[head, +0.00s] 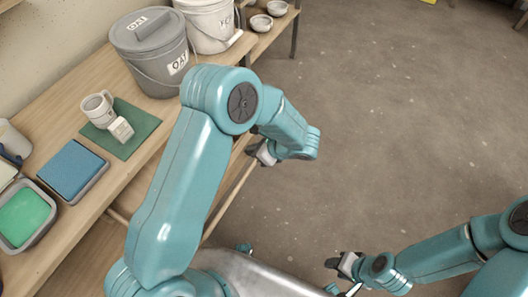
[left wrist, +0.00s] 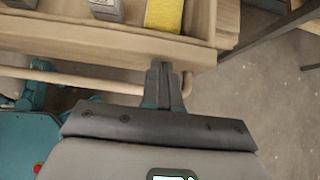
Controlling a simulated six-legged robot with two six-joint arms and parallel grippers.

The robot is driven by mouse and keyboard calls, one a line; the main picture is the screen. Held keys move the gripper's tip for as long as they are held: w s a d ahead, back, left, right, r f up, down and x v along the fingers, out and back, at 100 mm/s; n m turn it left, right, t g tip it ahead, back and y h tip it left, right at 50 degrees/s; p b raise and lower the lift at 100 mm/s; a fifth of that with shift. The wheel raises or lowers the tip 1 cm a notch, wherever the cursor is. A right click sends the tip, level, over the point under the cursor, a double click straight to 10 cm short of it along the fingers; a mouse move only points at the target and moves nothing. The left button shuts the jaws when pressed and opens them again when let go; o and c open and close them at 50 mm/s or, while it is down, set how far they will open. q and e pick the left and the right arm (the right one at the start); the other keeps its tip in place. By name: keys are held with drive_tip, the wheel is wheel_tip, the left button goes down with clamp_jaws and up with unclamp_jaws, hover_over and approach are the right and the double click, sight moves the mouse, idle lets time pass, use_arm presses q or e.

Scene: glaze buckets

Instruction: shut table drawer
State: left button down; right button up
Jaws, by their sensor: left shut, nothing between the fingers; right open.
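The wooden table drawer (left wrist: 100,45) stands open in the left wrist view, its inside showing at the top. It holds grey blocks (left wrist: 104,9) and a yellow block (left wrist: 164,14). A round wooden bar (left wrist: 85,82) runs along below its front. My left gripper (left wrist: 160,68) is shut and empty, its fingertips at the drawer's front face; I cannot tell whether they touch. In the head view my left gripper (head: 262,154) is by the table's front side, and my arm hides much of the drawer. My right gripper (head: 338,266) is open and empty over the floor.
The wooden table (head: 75,215) carries a grey lidded bucket (head: 150,55), a white bucket (head: 210,25), a mug (head: 98,108) on a green mat (head: 137,143), a blue pad (head: 72,169) and a green-filled tray (head: 24,216). The floor (head: 410,120) to the right is clear.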

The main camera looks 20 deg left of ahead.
use_arm(q)
drive_tip(key=shift+w+a, duration=0.15)
drive_tip(key=shift+a, duration=0.05)
drive_tip(key=shift+a, duration=0.1)
drive_tip(key=a+b, duration=0.1)
drive_tip(key=a, duration=0.5)
drive_tip(key=w+a+b, duration=0.1)
drive_tip(key=a, duration=1.2)
drive_tip(key=shift+w+a+b, duration=0.2)
drive_tip(key=shift+a+b, duration=0.1)
drive_tip(key=shift+b, duration=0.1)
drive_tip(key=shift+d, duration=0.1)
